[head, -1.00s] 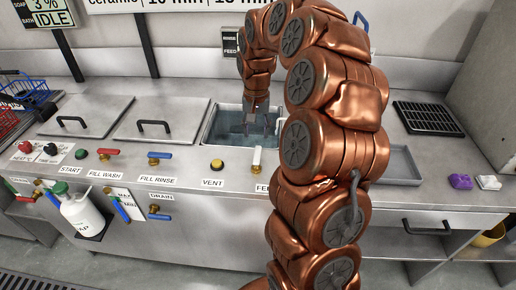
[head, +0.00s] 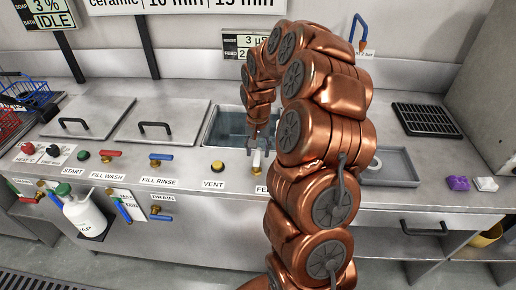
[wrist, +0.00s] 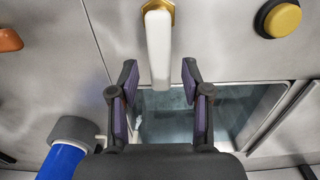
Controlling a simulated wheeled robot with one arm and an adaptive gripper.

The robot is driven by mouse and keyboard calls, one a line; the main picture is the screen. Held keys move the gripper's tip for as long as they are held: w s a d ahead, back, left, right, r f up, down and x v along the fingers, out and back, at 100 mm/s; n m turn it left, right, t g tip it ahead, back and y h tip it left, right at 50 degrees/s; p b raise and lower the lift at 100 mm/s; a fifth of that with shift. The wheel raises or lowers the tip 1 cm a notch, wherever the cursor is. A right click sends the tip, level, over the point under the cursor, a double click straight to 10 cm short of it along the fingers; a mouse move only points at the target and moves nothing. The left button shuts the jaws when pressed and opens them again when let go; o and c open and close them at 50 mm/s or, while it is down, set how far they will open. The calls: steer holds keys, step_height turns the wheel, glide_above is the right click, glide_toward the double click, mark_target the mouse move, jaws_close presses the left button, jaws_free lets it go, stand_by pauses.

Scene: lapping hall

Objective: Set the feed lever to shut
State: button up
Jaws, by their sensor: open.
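The feed lever (head: 256,159) is a short white handle on the front of the steel counter, beside a label whose start "FE" shows; my arm hides the rest. In the wrist view the white lever (wrist: 158,45) rises from a brass hex fitting. My gripper (head: 258,143) is open at the lever, in front of the tank's near edge. In the wrist view my gripper (wrist: 159,72) has its two fingertips on either side of the lever's free end, with a gap on both sides.
The yellow vent button (head: 217,167) is just left of the lever. The open water tank (head: 208,128) lies behind it. Red and blue valve levers, including the fill rinse lever (head: 161,157), stand farther left. A wall display (head: 252,46) is partly hidden by my arm.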

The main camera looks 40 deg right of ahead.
jaws_close()
stand_by(0.3)
stand_by(0.3)
